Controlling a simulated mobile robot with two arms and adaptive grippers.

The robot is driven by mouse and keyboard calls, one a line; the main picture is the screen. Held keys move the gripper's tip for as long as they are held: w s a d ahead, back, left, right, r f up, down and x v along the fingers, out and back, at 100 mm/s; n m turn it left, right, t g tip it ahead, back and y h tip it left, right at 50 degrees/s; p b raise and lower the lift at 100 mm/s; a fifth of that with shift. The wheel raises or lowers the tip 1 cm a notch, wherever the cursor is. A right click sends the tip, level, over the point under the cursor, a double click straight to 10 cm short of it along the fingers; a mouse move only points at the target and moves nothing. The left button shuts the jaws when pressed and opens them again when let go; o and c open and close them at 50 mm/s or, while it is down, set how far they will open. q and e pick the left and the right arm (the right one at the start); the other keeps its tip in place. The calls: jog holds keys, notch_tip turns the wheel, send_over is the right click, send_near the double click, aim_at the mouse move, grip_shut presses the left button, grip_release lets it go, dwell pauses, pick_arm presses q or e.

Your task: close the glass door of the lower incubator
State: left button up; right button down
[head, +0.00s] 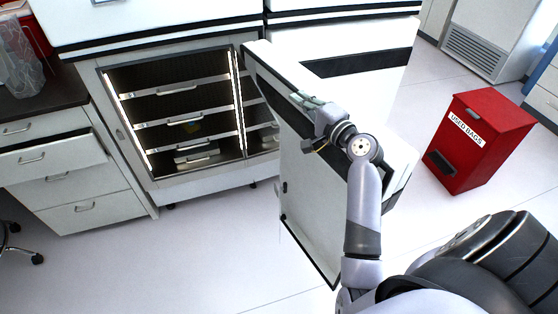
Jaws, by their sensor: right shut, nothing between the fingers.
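The lower incubator (195,183) stands at the left centre of the head view, its lit chamber showing several metal shelves. Its thick white outer door (305,205), edged in black, stands swung open to the right of the chamber. I cannot make out the clear pane of the glass door or tell its angle; shelves also show right of the bright strip, perhaps through or in glass. My right gripper (303,99) is shut and empty, in front of the upper part of the outer door; contact cannot be told. My left gripper is out of view.
A red used-bags bin (479,140) stands on the floor at the right. A drawer cabinet (60,170) with a partly open drawer is left of the incubator. Another white unit (160,20) sits above. The floor in front of the incubator is clear.

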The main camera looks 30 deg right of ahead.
pick_arm(q)
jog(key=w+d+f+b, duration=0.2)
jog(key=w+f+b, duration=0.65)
jog(key=b, duration=0.65)
pick_arm(e)
notch_tip(320, 180, down, 29)
jog(key=b, duration=1.3)
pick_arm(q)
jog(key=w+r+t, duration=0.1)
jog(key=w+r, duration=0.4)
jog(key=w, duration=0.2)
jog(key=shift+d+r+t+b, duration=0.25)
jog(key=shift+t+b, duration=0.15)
pick_arm(e)
jog(key=w, duration=1)
jog(key=shift+a+r, duration=0.15)
jog(key=shift+a, duration=0.05)
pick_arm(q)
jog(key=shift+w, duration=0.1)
pick_arm(e)
jog(key=shift+a, duration=0.1)
